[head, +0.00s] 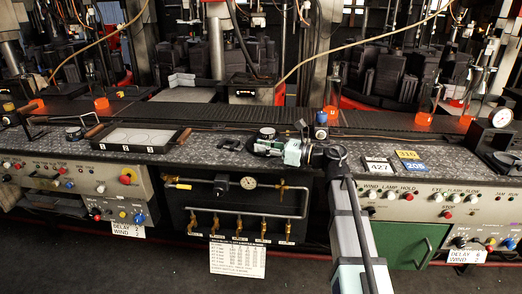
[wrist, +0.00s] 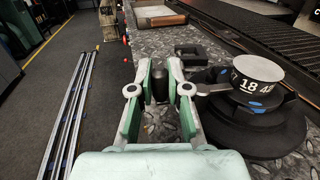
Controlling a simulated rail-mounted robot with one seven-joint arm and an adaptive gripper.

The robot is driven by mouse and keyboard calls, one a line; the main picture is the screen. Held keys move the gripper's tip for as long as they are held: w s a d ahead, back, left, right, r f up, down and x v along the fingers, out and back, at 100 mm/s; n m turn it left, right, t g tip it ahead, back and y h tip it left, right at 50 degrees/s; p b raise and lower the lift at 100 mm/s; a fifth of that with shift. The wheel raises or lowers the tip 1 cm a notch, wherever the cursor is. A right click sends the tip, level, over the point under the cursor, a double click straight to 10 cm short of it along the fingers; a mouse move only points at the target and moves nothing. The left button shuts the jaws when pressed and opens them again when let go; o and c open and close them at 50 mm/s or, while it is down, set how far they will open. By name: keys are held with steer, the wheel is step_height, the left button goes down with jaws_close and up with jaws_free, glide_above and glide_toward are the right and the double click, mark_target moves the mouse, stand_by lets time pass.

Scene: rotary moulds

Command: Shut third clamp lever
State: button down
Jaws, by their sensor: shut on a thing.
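My gripper (wrist: 160,83) reaches over the patterned metal counter, its two green-and-grey fingers on either side of a dark upright knob (wrist: 159,88). It is shut on this knob; the knob's lower part is partly hidden. Just right of the fingers in the wrist view is a round black device (wrist: 262,132) with a white numbered disc (wrist: 257,72) on top, showing 18. A short black arm reaches from it towards the knob; I cannot tell whether they join. In the head view my gripper (head: 284,150) is beside this device, and the knob is too small to make out.
A dark tray (head: 138,134) lies left on the counter. A small black block (wrist: 190,54) lies beyond the fingers. Number plates (head: 408,154) are to the right. A pipe panel with brass valves (head: 239,225) is below the counter edge. The dark floor in front is open.

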steer(key=shift+d+n+g, duration=0.2)
steer(key=shift+n+g, duration=0.3)
steer(key=shift+g, duration=0.1)
steer(key=c, duration=1.1)
jaws_free()
steer(key=shift+d, duration=0.1)
steer(key=v, duration=1.2)
steer(key=shift+w+f, duration=0.15)
